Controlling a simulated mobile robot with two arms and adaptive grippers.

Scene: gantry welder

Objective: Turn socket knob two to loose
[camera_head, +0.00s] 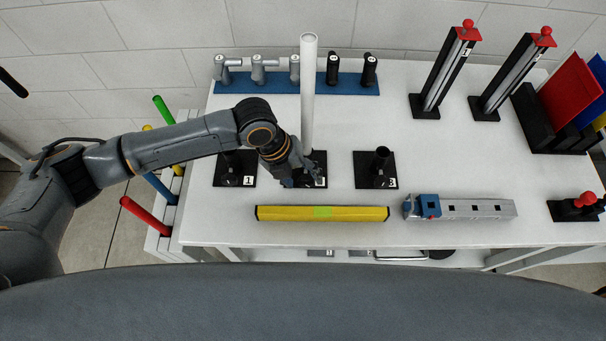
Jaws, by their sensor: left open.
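Socket two (318,168) is a black base near the middle of the white table, with a tall white tube (308,95) standing upright in it. Its number label is partly covered. My left gripper (300,177) reaches down at the left side of this socket, by the foot of the tube. Its fingers are open. The knob of socket two is hidden behind the gripper, and I cannot tell whether the fingers touch it. Socket one (236,170) stands to the left and socket three (378,168) to the right, both without a tube. My right gripper is not in view.
A yellow level (280,214) and a grey rail with a blue clamp (470,208) lie along the front. A blue rack (345,88) with grey and black fittings stands behind. Two red-topped posts (445,70) stand back right. The table's middle right is clear.

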